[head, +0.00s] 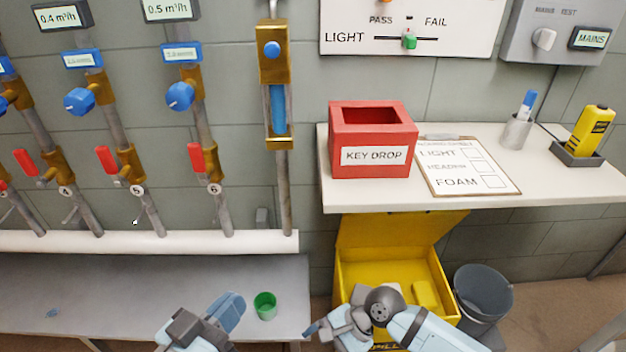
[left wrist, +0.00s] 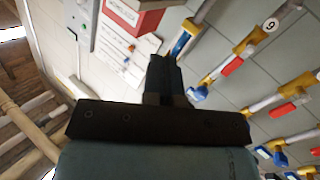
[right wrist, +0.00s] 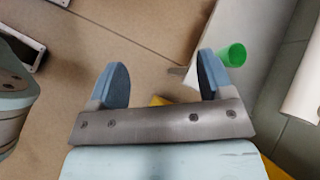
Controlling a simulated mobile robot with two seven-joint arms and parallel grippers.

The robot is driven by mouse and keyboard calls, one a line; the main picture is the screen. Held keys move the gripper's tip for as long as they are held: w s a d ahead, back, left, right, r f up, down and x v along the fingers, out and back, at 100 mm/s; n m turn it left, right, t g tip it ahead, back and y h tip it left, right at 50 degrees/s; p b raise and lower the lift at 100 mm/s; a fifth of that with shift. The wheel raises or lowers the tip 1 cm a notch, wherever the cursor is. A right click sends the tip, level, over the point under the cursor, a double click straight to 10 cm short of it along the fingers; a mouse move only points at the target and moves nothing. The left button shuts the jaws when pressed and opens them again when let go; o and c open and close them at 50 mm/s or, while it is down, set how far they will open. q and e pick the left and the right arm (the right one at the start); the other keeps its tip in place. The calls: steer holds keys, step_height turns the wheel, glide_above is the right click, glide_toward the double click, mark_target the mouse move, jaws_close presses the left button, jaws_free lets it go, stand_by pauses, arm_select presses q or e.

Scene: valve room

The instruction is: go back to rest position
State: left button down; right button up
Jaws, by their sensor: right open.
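My left gripper (head: 232,307) is in the lower middle of the head view, over the grey bench. Its two fingers lie together in the left wrist view (left wrist: 165,78), with nothing visible between them. My right gripper (head: 322,328) is at the bottom of the head view, in front of the yellow bin. In the right wrist view its two fingers (right wrist: 162,72) stand wide apart with bare floor between them, so it is open and empty. Part of the right hand is hidden behind its own wrist in the head view.
A green cup (head: 265,305) stands on the grey bench (head: 290,275) between my grippers. The yellow bin (head: 350,268) and a grey bucket (head: 484,290) stand below the white shelf (head: 560,188). A red key-drop box (head: 372,168) is on the shelf. Valve pipes line the left wall.

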steer(key=s+a+r+m+y+p, duration=0.1)
steer(key=s+a+r+m+y, duration=0.15)
steer(key=r, duration=0.35)
steer(key=s+a+r+m+y, duration=0.2)
steer(key=r+m+y, duration=0.2)
steer(key=r, duration=0.2)
steer(key=d+r+m+t+y+p, duration=0.25)
steer(key=r+m+t+y, duration=0.45)
steer(key=r+m, duration=0.8)
arm_select(q)
step_height(320, 180, up, 11)
steer(key=a+y+p, duration=0.3)
steer(key=p, duration=1.8)
steer(key=s+a+r+g+y+p, duration=0.1)
steer(key=s+a+g+p, duration=0.3)
steer(key=p, duration=1.3)
steer(key=shift+s+a+r+y, duration=0.2)
steer(key=shift+s+a+y, duration=0.15)
steer(key=shift+y, duration=0.55)
arm_select(e)
steer(key=s+d+r+n+t+h, duration=0.2)
steer(key=d+n+h, duration=0.7)
steer(key=n, duration=0.8)
steer(key=s+d+r+n+t+h, duration=0.2)
steer(key=d+r+n+t+h, duration=0.2)
steer(key=d+n+h, duration=0.6)
steer(key=shift+d+r+n, duration=0.4)
steer(key=shift+r+n, duration=0.95)
steer(key=shift+n, duration=2.2)
